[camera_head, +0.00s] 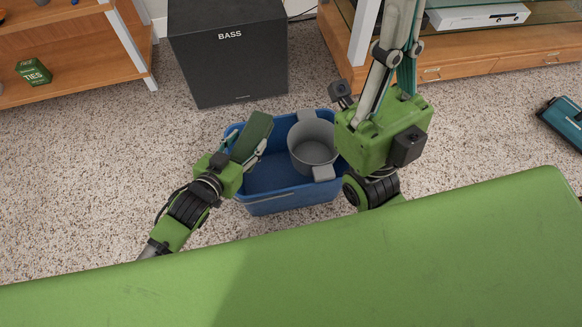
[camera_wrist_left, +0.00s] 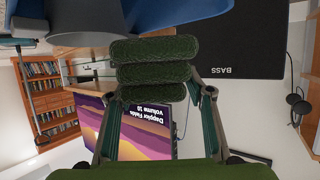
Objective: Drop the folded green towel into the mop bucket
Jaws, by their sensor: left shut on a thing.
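The folded green towel (camera_head: 252,137) is in my left gripper (camera_head: 250,152), over the left part of the blue mop bucket (camera_head: 280,205). The left wrist view shows the towel's stacked folds (camera_wrist_left: 152,72) between the two fingers. The bucket stands on the carpet, with a grey wringer basket (camera_head: 313,143) in its right part. The bucket's blue wall (camera_wrist_left: 185,10) and the grey basket (camera_wrist_left: 85,20) show at the top of the left wrist view. My right gripper (camera_head: 403,30) is raised right of the bucket, and its fingertips are cut off by the top edge.
A black BASS speaker (camera_head: 228,55) stands just behind the bucket. A wooden shelf with a green TIES box (camera_head: 33,71) is at the left. A wooden media cabinet (camera_head: 480,55) is at the back right. A teal object (camera_head: 565,122) lies on the carpet at right.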

